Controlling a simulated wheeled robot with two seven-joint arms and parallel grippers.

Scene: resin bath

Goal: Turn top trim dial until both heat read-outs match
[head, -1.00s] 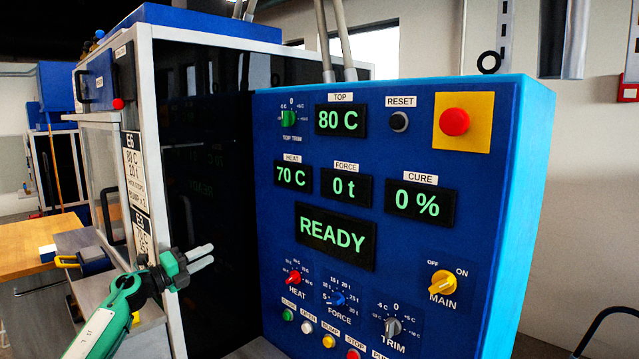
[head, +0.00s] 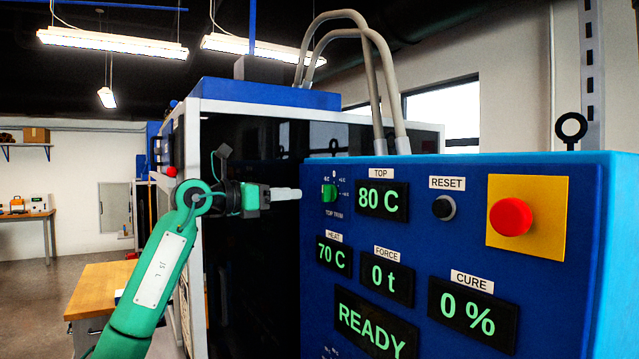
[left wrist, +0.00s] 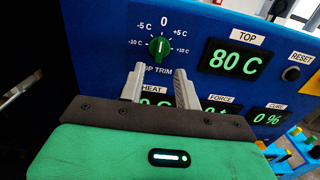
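The green top trim dial (head: 329,193) is at the upper left of the blue panel. In the left wrist view the dial (left wrist: 158,47) has its pointer near 0. The TOP read-out (head: 382,202) shows 80 C and the HEAT read-out (head: 334,256) shows 70 C. My left gripper (head: 298,194) is just left of the dial in the head view. In the left wrist view its two fingers (left wrist: 160,76) are apart with nothing between them, their tips just below the dial. They partly hide the HEAT read-out there. My right gripper is not in view.
The RESET button (head: 444,208) and red stop button (head: 510,217) are to the right on the panel. FORCE (head: 387,278) shows 0 t, CURE (head: 473,311) shows 0 % and a display reads READY (head: 376,333). A dark glossy panel (head: 262,250) stands behind my left gripper.

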